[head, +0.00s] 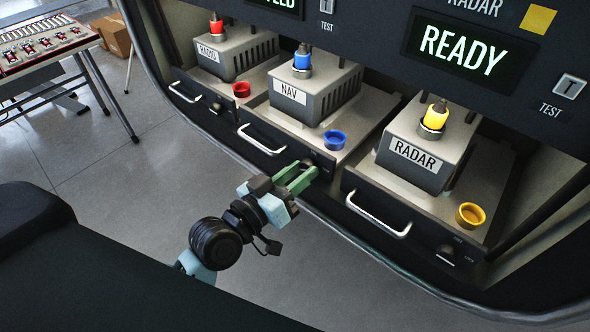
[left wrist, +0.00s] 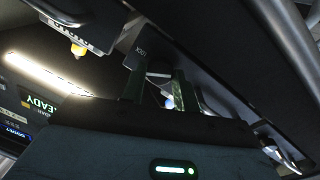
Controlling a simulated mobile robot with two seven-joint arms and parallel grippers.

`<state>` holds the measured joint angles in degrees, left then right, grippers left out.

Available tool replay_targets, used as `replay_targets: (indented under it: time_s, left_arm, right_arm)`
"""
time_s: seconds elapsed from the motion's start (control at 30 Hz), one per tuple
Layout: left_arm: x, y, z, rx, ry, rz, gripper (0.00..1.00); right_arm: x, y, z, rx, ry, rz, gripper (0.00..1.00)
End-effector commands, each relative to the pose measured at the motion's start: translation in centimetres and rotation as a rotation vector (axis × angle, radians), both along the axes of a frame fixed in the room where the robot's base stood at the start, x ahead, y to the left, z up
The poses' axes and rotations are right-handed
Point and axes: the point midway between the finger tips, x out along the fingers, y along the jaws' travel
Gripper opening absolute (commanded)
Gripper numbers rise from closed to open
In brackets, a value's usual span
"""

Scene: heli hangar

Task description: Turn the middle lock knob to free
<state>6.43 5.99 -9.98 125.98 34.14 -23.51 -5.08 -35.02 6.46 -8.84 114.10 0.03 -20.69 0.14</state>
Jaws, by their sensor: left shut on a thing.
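My left gripper (head: 297,178) reaches the front of the middle NAV drawer (head: 285,158) at its right end. Its green fingers are shut on the middle lock knob, which they mostly hide in the head view. In the left wrist view the two fingers (left wrist: 160,82) straddle a small part under the drawer front, next to a partly readable lock label (left wrist: 138,54). The knob's exact angle cannot be told. My right gripper is not in view.
The RADIO lock knob (head: 216,107) is on the left drawer and the RADAR lock knob (head: 447,253) on the right one. Drawer handles (head: 262,141) and (head: 378,218) stick out beside my gripper. A table with a mixer panel (head: 40,42) stands at far left. Floor in front is clear.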

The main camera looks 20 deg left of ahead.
Motion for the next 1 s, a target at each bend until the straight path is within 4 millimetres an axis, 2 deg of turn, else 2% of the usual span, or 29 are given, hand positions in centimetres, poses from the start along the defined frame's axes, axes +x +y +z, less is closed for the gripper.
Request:
replay_targets:
  time_s: [0.03, 0.5, 1.0]
  left_arm:
    - [0.0, 0.0, 0.4, -0.042, 0.011, -0.001, 0.07]
    - [0.0, -0.1, 0.3, -0.463, 0.163, -0.001, 0.07]
    - [0.0, -0.2, 0.1, -0.844, 0.302, -0.002, 0.07]
  right_arm:
    - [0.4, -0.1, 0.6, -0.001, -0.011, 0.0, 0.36]
    - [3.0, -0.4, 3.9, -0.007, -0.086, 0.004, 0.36]
    - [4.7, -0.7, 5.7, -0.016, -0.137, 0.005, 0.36]
